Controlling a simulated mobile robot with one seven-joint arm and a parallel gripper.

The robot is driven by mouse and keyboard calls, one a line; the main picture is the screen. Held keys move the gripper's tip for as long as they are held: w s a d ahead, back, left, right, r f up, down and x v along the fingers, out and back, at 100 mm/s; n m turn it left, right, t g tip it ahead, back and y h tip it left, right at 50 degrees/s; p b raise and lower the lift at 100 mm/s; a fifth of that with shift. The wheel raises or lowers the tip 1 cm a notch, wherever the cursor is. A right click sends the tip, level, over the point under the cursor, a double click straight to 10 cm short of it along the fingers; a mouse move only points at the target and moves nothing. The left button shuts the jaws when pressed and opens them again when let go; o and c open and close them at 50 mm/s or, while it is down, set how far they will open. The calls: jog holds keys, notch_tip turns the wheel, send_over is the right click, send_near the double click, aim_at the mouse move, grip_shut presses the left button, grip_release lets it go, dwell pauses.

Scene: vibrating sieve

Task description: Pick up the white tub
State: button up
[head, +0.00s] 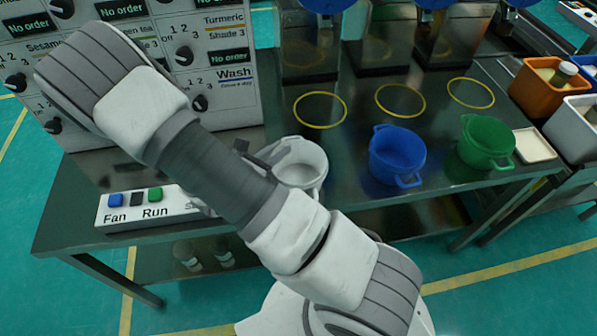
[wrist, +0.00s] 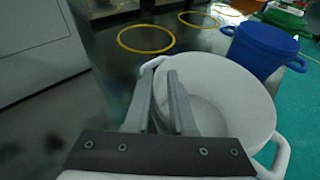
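The white tub (head: 302,168) stands upright on the dark table, with handles on its sides. In the wrist view the tub (wrist: 232,95) fills the middle right, its open mouth facing up. My gripper (wrist: 160,75) is at the tub's left side. Its right finger overlaps the tub's inside and its left finger lies by the outer wall, near the far handle. A narrow gap shows between the fingers; whether they press on the wall I cannot tell. In the head view my arm partly hides the gripper and the tub's left side.
A blue tub (head: 397,153) and a green tub (head: 486,140) stand to the right. An orange bin (head: 540,97) is far right.

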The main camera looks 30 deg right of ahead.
grip_shut()
jog(key=shift+r, duration=0.1)
